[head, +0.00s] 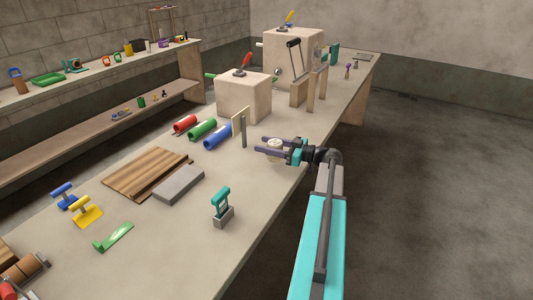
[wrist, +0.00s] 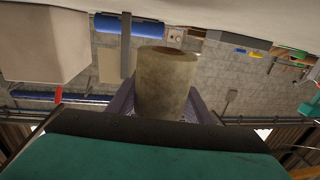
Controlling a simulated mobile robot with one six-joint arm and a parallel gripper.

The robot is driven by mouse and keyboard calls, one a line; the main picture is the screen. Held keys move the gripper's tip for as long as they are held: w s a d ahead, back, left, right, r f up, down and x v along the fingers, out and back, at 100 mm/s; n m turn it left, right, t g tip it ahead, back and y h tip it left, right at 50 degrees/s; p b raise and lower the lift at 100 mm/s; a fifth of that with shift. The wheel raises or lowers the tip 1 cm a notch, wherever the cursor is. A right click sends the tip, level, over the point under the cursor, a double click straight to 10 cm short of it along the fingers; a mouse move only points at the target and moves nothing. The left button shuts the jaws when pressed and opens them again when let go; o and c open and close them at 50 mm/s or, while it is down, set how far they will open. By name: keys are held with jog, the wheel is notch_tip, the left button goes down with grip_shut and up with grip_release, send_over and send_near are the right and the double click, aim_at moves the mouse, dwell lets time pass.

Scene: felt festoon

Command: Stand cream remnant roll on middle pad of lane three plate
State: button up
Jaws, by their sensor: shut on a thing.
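The cream remnant roll (head: 275,143) is between the two dark fingers of my gripper (head: 264,145), above the right edge of the long table (head: 165,230). In the wrist view the roll (wrist: 166,85) is a short, dull cream cylinder with a brown hole in its end. A finger of my gripper (wrist: 162,112) lies on each side of it, shut on it. I cannot make out a lane three plate or its middle pad in either view.
Red (head: 185,124), green (head: 203,130) and blue (head: 218,135) rolls lie left of an upright board (head: 238,122) with a grey post (head: 244,130). A pale block (head: 243,98) stands behind. A slatted wood board (head: 146,173), grey block (head: 180,185) and teal-handled tool (head: 222,206) stand nearer.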

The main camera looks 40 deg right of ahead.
jog(key=shift+f, duration=0.1)
jog(key=shift+f+p, duration=0.55)
jog(key=shift+f, duration=1.1)
jog(key=shift+f, duration=0.15)
jog(key=o, duration=1.2)
jog(key=shift+r, duration=0.25)
jog(key=shift+s+d+f, duration=0.15)
jog(key=shift+s, duration=0.2)
jog(key=b+v, duration=0.3)
jog(key=v, duration=0.8)
jog(key=shift+s, duration=0.2)
